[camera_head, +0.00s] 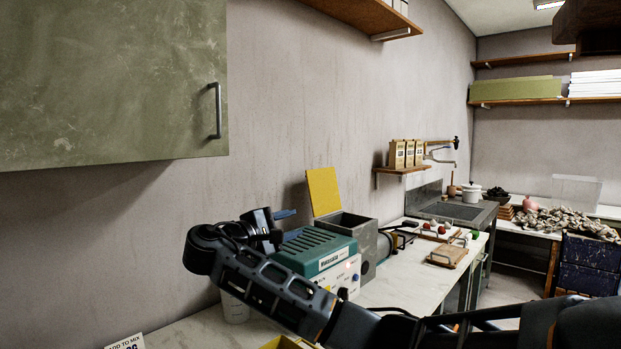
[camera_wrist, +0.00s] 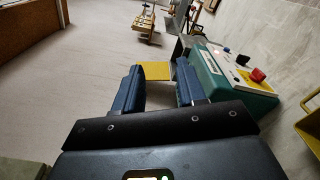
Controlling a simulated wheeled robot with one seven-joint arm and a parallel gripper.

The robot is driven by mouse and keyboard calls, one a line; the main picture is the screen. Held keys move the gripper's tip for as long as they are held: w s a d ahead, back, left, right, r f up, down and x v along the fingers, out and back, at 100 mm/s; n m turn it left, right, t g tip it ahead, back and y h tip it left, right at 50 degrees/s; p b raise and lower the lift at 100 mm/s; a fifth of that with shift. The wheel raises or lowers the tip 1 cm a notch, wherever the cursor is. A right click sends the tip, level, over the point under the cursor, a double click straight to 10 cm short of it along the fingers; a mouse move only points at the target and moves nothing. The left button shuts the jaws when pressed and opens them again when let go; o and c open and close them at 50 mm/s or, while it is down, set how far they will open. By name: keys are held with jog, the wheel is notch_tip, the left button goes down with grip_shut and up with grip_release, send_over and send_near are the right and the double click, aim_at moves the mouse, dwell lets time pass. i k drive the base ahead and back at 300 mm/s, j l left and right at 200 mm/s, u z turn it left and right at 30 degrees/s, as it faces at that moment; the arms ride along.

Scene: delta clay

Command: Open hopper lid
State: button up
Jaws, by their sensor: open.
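The hopper lid (camera_head: 323,191) is a flat yellow panel standing up from the rear-left edge of the grey box-shaped hopper (camera_head: 363,238), tilted slightly. The hopper's top is open. The hopper sits behind a teal-topped machine (camera_head: 313,251) with buttons on its white front. My gripper (camera_head: 282,226) is left of the hopper, above the teal machine, and looks apart from the lid. In the wrist view my gripper (camera_wrist: 159,82) has its two blue fingers spread and empty. The yellow lid (camera_wrist: 154,70) shows beyond and between the fingertips. The teal machine (camera_wrist: 215,76) is to their right.
A green wall cabinet (camera_head: 110,80) hangs at upper left. A wooden board (camera_head: 447,256) and small items lie on the counter (camera_head: 400,288) right of the hopper. A small shelf (camera_head: 402,170) holds several packets. The wall above the lid is bare.

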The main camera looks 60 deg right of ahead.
aim_at(323, 188)
jog(key=i+l, duration=0.15)
jog(key=l, duration=0.2)
jog(key=i+l, duration=0.15)
jog(key=l, duration=0.25)
jog(key=i+l, duration=0.15)
jog(key=l, duration=0.2)
jog(key=i+l, duration=0.15)
jog(key=l, duration=0.25)
jog(key=i+l, duration=0.15)
jog(key=l, duration=0.2)
jog(key=i+l, duration=0.15)
jog(key=l, duration=0.2)
jog(key=i+l, duration=0.1)
jog(key=l, duration=0.3)
